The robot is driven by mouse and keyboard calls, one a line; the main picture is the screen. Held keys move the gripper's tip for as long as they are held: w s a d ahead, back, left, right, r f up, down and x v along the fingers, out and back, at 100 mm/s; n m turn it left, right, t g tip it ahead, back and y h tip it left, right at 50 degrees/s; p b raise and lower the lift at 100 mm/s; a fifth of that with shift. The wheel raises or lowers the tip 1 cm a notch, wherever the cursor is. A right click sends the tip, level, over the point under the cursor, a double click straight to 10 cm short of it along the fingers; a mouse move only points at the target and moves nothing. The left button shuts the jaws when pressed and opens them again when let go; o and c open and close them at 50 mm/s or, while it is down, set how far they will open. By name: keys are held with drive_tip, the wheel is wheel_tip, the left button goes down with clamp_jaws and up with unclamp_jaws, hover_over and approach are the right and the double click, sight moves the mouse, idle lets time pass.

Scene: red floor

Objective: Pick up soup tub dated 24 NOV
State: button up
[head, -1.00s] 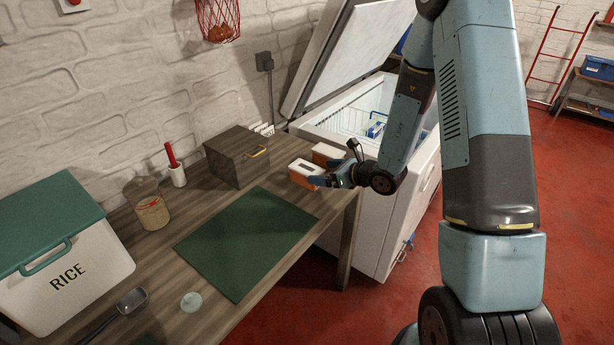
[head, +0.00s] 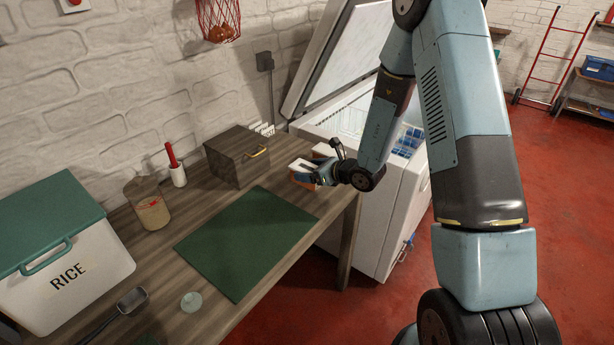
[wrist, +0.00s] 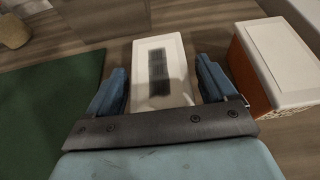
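Two soup tubs with white lids and orange sides stand on the wooden bench by the freezer. In the wrist view the nearer tub (wrist: 162,72) lies between the two blue fingers of my gripper (wrist: 164,88), with a small gap on each side. Its lid bears a dark label; no date is readable. The other tub (wrist: 275,65) stands just to the right, outside the fingers, and shows no readable date. In the head view my gripper (head: 318,175) is at the nearer tub (head: 302,168) and covers much of both tubs. It is open.
A brown box (head: 236,157) with a brass handle stands close behind the tubs. A green mat (head: 247,240) lies on the bench (head: 165,262) to their left. The open chest freezer (head: 385,225) is beyond the bench's right end.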

drive_tip(key=c, duration=1)
drive_tip(key=shift+c, duration=0.3)
drive_tip(key=shift+r, duration=0.15)
